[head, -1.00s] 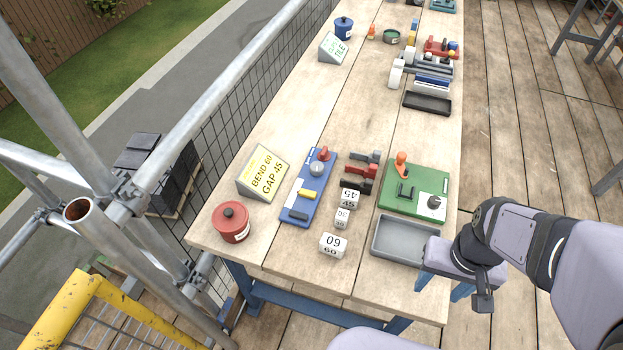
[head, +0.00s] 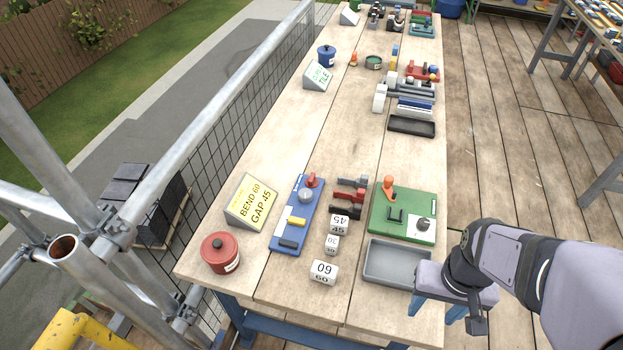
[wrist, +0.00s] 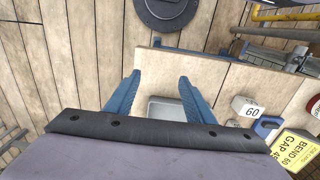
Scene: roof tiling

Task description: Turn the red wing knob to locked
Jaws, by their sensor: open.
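The red wing knob (head: 312,181) sits at the far end of a blue board (head: 278,228) on the table. The board also carries a round grey dial (head: 305,196), a yellow handle (head: 297,221) and a dark handle (head: 289,244). The knob's markings are too small to read. My gripper (head: 436,311) is open and empty at the table's right edge, beside the grey tray and well to the right of the board. In the wrist view its two blue fingers (wrist: 158,84) are apart; a corner of the blue board (wrist: 266,127) shows, but not the knob.
A grey tray (head: 396,264) and a green board (head: 402,222) with an orange handle lie right of the board. White number blocks (head: 324,272) and small red and dark clamps (head: 349,196) stand between. A red pot (head: 219,254) and a yellow sign (head: 250,203) are left.

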